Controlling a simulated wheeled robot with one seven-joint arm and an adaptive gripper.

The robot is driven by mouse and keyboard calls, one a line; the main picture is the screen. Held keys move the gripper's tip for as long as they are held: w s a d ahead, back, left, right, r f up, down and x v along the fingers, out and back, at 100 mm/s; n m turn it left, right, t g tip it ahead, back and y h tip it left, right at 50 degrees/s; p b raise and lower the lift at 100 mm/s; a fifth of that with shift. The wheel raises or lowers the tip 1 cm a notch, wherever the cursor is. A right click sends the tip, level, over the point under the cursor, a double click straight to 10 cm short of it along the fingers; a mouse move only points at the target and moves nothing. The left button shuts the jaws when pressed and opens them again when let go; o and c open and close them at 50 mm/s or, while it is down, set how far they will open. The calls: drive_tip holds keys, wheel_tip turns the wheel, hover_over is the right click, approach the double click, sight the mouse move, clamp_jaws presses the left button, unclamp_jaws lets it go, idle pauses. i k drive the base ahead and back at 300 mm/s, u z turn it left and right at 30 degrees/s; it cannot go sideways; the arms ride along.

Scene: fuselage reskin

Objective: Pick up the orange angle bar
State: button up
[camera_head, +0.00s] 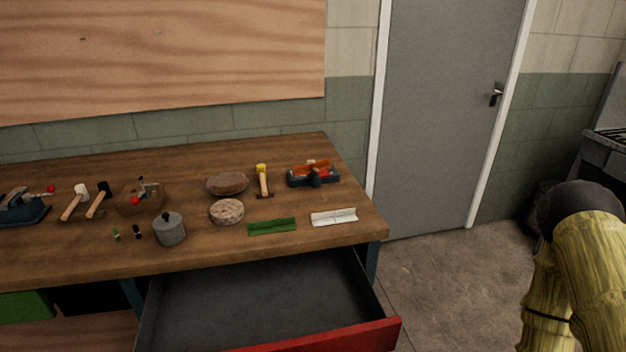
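An orange piece (312,167), which looks like the angle bar, lies at the back right of the wooden workbench (200,258). It is in or behind a dark blue tool (299,181), perhaps a vise, which partly hides it; I cannot tell whether it is clamped. A green angle bar (272,226) and a white angle bar (334,217) lie apart near the bench's front right edge. My arm, in a yellow cover, shows at the far right, away from the bench. My gripper is not in view.
An open drawer with a red front (330,338) juts out below the bench. A yellow-headed hammer (263,181), two round brownish items (227,211), a grey lidded pot (170,230) and more tools stand left. A grey door (445,110) is behind; the floor right of the bench is clear.

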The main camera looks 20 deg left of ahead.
sight(304, 170)
drive_tip(key=z, duration=1.65)
drive_tip(key=i, duration=1.65)
drive_tip(key=u, duration=4.05)
